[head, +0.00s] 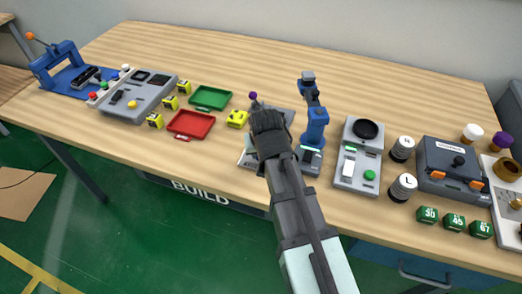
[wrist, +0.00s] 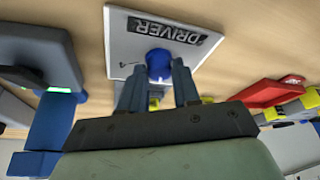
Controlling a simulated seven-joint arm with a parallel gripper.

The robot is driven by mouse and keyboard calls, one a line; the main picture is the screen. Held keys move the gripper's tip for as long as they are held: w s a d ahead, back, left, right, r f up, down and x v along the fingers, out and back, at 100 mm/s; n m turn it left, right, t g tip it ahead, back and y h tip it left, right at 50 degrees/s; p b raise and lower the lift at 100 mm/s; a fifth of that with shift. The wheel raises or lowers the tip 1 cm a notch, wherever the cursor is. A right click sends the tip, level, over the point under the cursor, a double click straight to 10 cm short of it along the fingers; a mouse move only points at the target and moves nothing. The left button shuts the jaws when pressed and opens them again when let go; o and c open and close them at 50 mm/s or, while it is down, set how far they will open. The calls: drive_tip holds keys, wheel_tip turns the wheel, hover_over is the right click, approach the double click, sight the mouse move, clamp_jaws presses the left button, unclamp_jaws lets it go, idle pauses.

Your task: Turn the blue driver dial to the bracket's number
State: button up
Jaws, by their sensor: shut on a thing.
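The blue driver dial (wrist: 158,62) shows in the wrist view on a pale plate labelled DRIVER (wrist: 122,50), which appears upside down. My gripper (wrist: 158,78) has one finger on each side of the dial and is shut on it. Part of the dial lies behind the fingers, and its setting cannot be read. In the head view my gripper (head: 268,122) is over the grey driver unit (head: 250,158) and hides the dial. I cannot tell which object is the bracket, and its number is not readable.
A blue upright stand (head: 314,125) is just right of my gripper. A grey scale-like unit (head: 358,155) and green numbered cubes (head: 454,223) are right. The table's back is clear.

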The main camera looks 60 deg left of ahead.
drive_tip(key=o, duration=1)
drive_tip(key=shift+r, duration=0.1)
drive_tip(key=v, duration=1.3)
drive_tip(key=shift+r, duration=0.3)
